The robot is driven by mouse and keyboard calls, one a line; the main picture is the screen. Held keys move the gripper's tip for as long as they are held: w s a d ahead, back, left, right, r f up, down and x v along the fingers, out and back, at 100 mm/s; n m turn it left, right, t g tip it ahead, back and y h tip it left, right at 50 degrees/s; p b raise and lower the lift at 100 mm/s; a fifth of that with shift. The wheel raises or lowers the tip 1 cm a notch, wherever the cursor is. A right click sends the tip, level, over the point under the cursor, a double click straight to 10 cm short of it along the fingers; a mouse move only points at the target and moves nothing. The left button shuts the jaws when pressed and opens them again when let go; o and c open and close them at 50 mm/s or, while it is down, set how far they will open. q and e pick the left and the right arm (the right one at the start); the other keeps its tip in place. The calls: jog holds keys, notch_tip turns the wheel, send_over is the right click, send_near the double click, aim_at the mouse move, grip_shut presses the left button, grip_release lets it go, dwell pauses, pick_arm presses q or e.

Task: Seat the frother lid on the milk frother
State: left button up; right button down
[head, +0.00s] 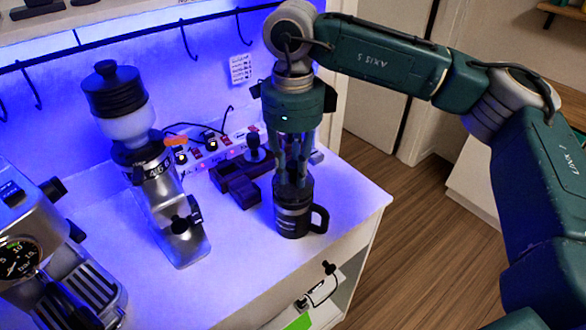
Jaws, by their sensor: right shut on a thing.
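The milk frother (292,221) is a dark cup with a metal band and a black handle on its right side. It stands upright near the right end of the white counter. My right gripper (292,178) points straight down over it, shut on the dark frother lid (293,190). The lid is at the frother's mouth; I cannot tell whether it is fully seated or slightly above the rim. The fingers hide part of the lid. My left gripper is not in view.
A coffee grinder (140,160) and an espresso machine (45,260) stand to the left. A dark wooden holder (237,185) with a tamper (256,150) sits just left of the frother. A power strip (205,150) lies behind. The counter (245,275) in front is clear.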

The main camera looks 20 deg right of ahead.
aim_at(293, 164)
jog(key=shift+b, duration=0.35)
dwell(0.7)
jog(key=shift+f+b, duration=0.75)
jog(key=shift+f, duration=0.1)
jog(key=c, duration=1.5)
grip_release()
jog(key=shift+o, duration=0.2)
jog(key=shift+r, duration=0.15)
notch_tip(293, 164, up, 12)
jog(key=shift+f, duration=0.1)
jog(key=shift+f, duration=0.1)
